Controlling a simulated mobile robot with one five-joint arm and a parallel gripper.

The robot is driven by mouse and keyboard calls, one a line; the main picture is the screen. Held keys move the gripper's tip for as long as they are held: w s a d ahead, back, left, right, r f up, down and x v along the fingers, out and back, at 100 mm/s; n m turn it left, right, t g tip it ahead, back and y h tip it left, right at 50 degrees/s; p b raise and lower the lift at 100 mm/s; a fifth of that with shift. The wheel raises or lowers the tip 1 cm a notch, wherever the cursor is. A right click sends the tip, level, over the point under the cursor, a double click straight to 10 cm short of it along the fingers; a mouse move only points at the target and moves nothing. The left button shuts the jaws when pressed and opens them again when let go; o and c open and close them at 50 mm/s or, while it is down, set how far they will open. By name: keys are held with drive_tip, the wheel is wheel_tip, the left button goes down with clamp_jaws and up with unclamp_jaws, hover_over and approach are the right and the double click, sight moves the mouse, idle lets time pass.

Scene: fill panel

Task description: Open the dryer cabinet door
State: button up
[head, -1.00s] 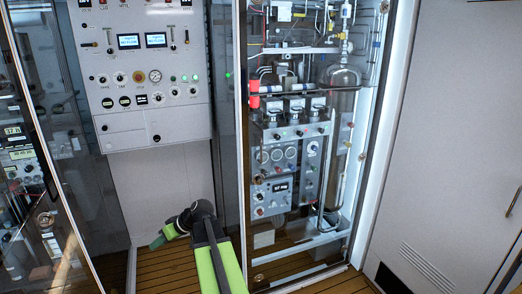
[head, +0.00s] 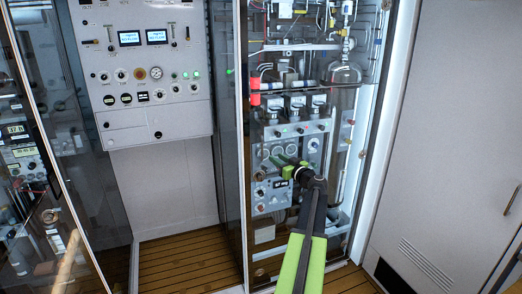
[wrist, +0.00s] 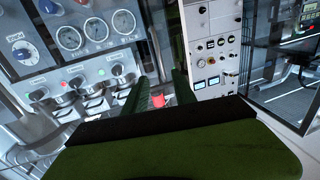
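A tall cabinet with a pale metal frame (head: 381,150) stands right of centre in the head view; it may be the dryer cabinet, but no label is readable. Its gauges, valves and tubing show clearly, and I cannot tell whether a clear door pane covers them. A small latch-like fitting (head: 362,154) sits on its right edge. My gripper (head: 283,165) is in front of the gauge panel, pointing left, empty. In the wrist view my gripper's two green fingers (wrist: 160,90) are apart, with a red part (wrist: 161,99) showing beyond them. Contact is not visible.
A white control panel (head: 150,110) is in the left bay, with an open space below it. A dark glass pane edge (head: 70,215) leans at far left. A grey door with a handle (head: 512,200) is at right. The floor is wooden slats (head: 185,262).

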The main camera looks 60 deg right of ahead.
hover_over(262, 158)
drive_tip(key=shift+w+d, duration=0.2)
drive_tip(key=shift+d, duration=0.1)
clamp_jaws()
idle(1.3)
